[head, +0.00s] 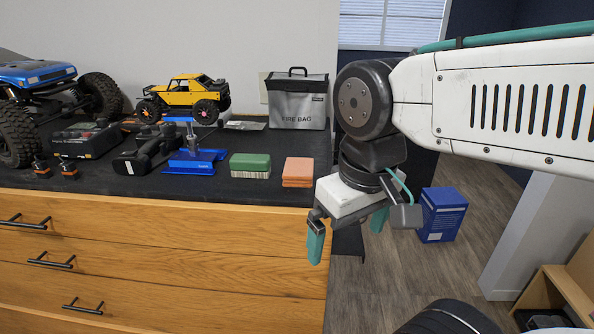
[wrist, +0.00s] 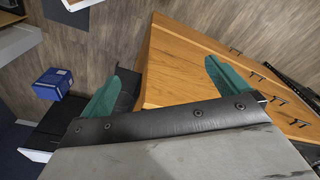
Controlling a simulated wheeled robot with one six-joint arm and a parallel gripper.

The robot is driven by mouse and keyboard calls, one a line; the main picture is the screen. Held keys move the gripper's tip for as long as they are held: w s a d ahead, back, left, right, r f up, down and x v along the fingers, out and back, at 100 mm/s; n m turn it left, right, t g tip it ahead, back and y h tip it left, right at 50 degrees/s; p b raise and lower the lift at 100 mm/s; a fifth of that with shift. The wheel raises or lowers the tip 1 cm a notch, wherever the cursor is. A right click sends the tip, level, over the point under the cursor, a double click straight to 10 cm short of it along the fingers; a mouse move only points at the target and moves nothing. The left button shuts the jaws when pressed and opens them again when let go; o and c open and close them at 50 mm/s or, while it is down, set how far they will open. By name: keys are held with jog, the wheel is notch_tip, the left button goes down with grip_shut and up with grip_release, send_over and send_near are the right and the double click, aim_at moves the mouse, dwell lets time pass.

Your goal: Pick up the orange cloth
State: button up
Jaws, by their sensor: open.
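The orange cloth (head: 298,172) lies as a small folded stack on the black top of the drawer cabinet, near its right end in the head view. A green folded stack (head: 250,165) lies just left of it, with a small gap between. My gripper (head: 346,235) is open and empty, with teal fingers pointing down. It hangs in front of and to the right of the cabinet's corner, lower than the cloth and apart from it. In the wrist view my gripper (wrist: 160,88) shows both fingers spread. The orange cloth is not visible there.
Left of the cloths are a blue stand (head: 195,160), a black charger (head: 85,140) and a blue crawler (head: 40,85). Behind are a yellow crawler (head: 185,95) and a grey fire bag (head: 297,102). A blue box (head: 441,215) stands on the floor at right.

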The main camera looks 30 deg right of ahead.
dwell(0.3)
jog(key=shift+f, duration=0.1)
jog(key=c, duration=0.3)
notch_tip(320, 180, up, 4)
jog(key=m+g, duration=0.2)
jog(key=m, duration=0.3)
send_over(299, 166)
jog(key=s, duration=0.2)
jog(key=shift+a+r, duration=0.2)
jog(key=shift+a, duration=0.2)
jog(key=w, duration=0.1)
jog(key=w+r+m, duration=0.1)
jog(key=r+m, duration=0.1)
jog(key=shift+w+d+r+t, duration=0.25)
jog(key=shift+w+t, duration=0.05)
jog(key=shift+w, duration=0.1)
jog(key=shift+s+f, duration=0.15)
jog(key=shift+f, duration=0.1)
jog(key=f, duration=0.7)
jog(key=shift+s+d+f, duration=0.1)
jog(key=shift+s+f, duration=0.15)
